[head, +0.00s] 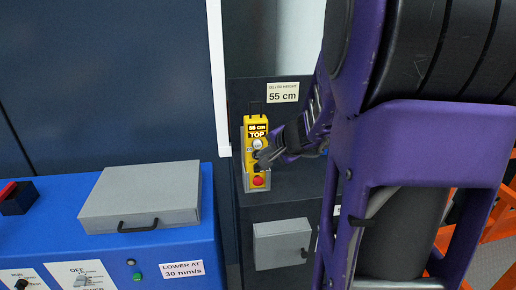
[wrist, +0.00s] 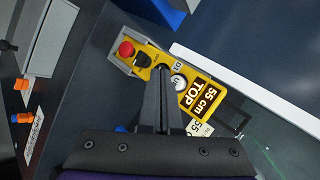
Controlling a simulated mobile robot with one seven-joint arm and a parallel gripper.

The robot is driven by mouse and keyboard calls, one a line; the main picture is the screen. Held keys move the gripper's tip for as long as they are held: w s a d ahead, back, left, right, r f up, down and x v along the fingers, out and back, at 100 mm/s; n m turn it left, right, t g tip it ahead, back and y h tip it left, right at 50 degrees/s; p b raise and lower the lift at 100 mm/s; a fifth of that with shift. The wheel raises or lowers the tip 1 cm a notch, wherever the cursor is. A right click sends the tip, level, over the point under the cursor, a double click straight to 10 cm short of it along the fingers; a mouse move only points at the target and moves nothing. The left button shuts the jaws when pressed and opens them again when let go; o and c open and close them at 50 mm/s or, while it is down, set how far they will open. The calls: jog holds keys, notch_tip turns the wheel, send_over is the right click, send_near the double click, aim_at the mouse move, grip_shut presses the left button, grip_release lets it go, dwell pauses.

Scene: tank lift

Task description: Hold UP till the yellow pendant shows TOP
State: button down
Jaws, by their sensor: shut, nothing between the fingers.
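The yellow pendant (head: 248,130) stands upright in a grey holder on the dark cabinet front. Its display (head: 257,130) reads "55 cm" and "TOP"; the same display shows in the wrist view (wrist: 197,98). The white UP button (head: 257,144) is uncovered and also shows in the wrist view (wrist: 178,82), with a red button (wrist: 126,48) at the pendant's other end. My gripper (head: 263,160) is shut and empty. Its tips (wrist: 162,70) are over the pendant's face beside the UP button, toward the red-button end. I cannot tell whether they touch the pendant.
A sign (head: 283,92) above the pendant reads "55 cm". A blue cabinet (head: 170,245) at left bears a grey lidded box (head: 140,195) and a "LOWER AT 30 mm/s" label (head: 182,269). A grey handled box (head: 281,243) is below the pendant. Orange framing (head: 492,235) stands at right.

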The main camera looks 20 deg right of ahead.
jog(key=shift+s+a+b, duration=0.2)
jog(key=shift+s, duration=0.6)
jog(key=shift+s+a+b, duration=0.15)
jog(key=shift+s+a, duration=0.05)
jog(key=shift+s, duration=0.6)
jog(key=shift+w, duration=0.1)
